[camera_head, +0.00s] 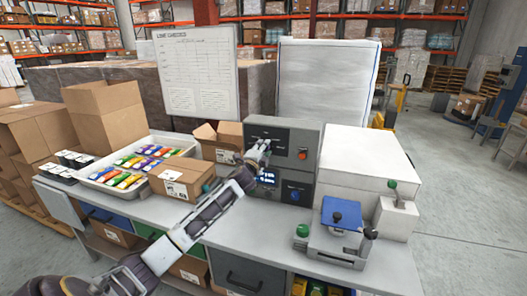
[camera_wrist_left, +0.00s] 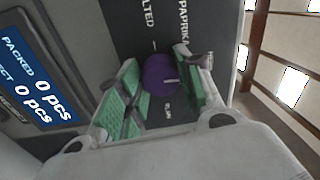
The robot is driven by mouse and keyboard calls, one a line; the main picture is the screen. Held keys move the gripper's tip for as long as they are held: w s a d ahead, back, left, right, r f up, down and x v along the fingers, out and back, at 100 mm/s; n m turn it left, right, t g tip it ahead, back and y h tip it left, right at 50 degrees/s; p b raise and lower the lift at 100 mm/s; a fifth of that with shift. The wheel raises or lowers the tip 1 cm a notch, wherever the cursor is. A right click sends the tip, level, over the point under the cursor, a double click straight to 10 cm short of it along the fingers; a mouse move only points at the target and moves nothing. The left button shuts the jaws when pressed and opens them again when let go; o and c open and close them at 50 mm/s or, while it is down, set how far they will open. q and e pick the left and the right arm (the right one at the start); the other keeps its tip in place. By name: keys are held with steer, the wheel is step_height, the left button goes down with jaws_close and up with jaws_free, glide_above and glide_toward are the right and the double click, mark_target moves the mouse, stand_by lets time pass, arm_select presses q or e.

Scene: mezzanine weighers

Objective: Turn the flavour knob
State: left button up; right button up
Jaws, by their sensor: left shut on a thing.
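The purple flavour knob (camera_wrist_left: 158,74) sits on a dark panel in the left wrist view, with a short white pointer mark on it. Labels around it read "PAPRIKA" (camera_wrist_left: 184,20), a partly cut "LTED" (camera_wrist_left: 149,14) and a small word below that is hard to read. My left gripper (camera_head: 261,150) reaches the upper panel of the grey control box (camera_head: 312,138) and hides the knob in the head view. Its green-padded fingers are shut on the knob, one on each side. My right gripper is out of view.
A lit display (camera_wrist_left: 40,80) reads 0 pcs twice. An orange-red button (camera_head: 303,154) and a blue knob (camera_head: 295,194) are on the control box. An open carton (camera_head: 218,143), a closed carton (camera_head: 181,178) and a tray of colourful packets (camera_head: 104,178) stand left on the bench.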

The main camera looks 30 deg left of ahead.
arm_select(q)
steer(key=shift+f+n, duration=0.1)
steer(key=shift+n, duration=0.4)
steer(key=o, duration=1)
steer(key=shift+o, duration=0.2)
steer(key=shift+s, duration=0.1)
steer(key=v, duration=1.1)
steer(key=shift+s+d, duration=0.15)
steer(key=shift+s, duration=0.25)
stand_by(0.4)
